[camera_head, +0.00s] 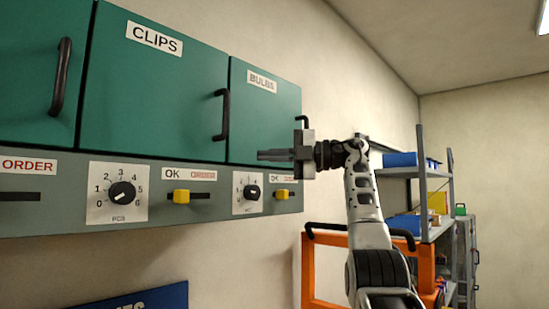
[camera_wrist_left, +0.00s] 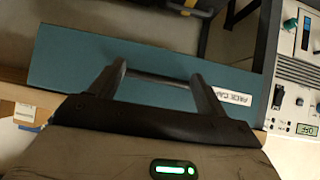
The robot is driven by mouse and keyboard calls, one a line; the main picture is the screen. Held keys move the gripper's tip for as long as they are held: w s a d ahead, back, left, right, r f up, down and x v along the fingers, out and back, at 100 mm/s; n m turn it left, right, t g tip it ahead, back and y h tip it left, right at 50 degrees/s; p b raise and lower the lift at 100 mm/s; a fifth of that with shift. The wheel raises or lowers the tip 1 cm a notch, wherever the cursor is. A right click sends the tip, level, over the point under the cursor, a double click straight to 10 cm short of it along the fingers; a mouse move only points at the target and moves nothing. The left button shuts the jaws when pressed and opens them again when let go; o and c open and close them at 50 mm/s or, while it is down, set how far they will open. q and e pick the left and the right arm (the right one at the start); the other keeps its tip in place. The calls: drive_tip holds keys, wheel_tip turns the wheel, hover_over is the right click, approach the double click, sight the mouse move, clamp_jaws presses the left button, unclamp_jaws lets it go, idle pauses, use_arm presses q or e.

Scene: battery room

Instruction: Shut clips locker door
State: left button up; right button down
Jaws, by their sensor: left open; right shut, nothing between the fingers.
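The teal clips locker door (camera_head: 155,90) has a CLIPS label and a dark vertical handle (camera_head: 222,115) near its right edge. It looks flush, or nearly so, with the front of its neighbours. My right gripper (camera_head: 260,155) is shut and empty, with its fingers pointing left in front of the lower part of the BULBS door (camera_head: 262,115). The fingers are to the right of the clips handle and below it, apart from it in the picture. My left gripper (camera_wrist_left: 160,80) is open in the left wrist view and out of the head view.
Below the doors runs a grey panel (camera_head: 60,215) with dials and yellow sliders. An orange frame (camera_head: 310,265) and a shelf rack (camera_head: 422,190) stand to the right. In the left wrist view, a labelled teal surface (camera_wrist_left: 70,65) and a thin dark bar show beyond my fingers.

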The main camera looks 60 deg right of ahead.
drive_tip(key=shift+w+d+r, duration=0.1)
drive_tip(key=shift+w+d, duration=0.15)
drive_tip(key=shift+d, duration=1)
